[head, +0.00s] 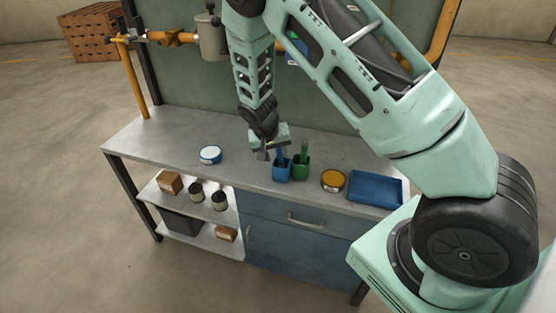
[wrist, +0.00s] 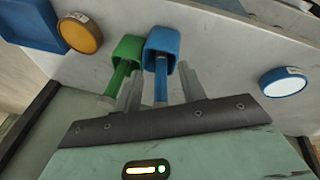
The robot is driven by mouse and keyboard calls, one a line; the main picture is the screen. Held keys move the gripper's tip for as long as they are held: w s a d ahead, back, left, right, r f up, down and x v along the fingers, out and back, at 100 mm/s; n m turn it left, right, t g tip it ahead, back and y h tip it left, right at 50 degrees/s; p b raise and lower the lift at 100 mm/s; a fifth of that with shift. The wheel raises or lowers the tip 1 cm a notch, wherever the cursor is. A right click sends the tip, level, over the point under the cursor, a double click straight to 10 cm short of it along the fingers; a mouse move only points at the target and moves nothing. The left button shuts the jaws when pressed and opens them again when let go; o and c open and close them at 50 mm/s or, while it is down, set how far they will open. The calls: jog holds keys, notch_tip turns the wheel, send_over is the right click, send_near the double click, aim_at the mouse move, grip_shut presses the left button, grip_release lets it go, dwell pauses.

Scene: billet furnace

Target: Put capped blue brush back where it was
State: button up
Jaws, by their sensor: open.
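A blue brush (wrist: 161,80) stands handle up in a blue cup (wrist: 161,42); in the head view the brush (head: 281,152) rises from the blue cup (head: 282,172) on the bench. Its lower end is hidden in the cup, so I cannot see a cap. My gripper (head: 272,151) is just above the blue cup. In the wrist view my gripper (wrist: 161,75) is open, with the blue handle between its fingers and gaps beside it. A green brush (wrist: 118,76) stands in the green cup (wrist: 129,47), close beside the left finger.
The green cup (head: 301,168) is right beside the blue cup. The bench (head: 165,145) is mostly clear at left. A panel stands behind.

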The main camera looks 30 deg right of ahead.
jog(key=w+b+v, duration=0.1)
jog(key=v, duration=0.7)
jog(key=s+a+r+n+y, duration=0.2)
jog(key=s+a+r+n, duration=0.15)
jog(key=s+a, duration=0.45)
jog(key=s+a+r+n+y, duration=0.2)
jog(key=s+a+r+n, duration=0.15)
jog(key=s+a, duration=0.4)
jog(key=s+a+r+n, duration=0.2)
jog(key=s+n, duration=0.1)
jog(key=s, duration=0.5)
jog(key=s+a+r+n+g, duration=0.1)
jog(key=s+a+r+n, duration=0.1)
jog(key=s, duration=0.6)
jog(key=shift+a+r+n, duration=0.4)
jog(key=shift+a+n, duration=0.15)
jog(key=shift+n, duration=0.15)
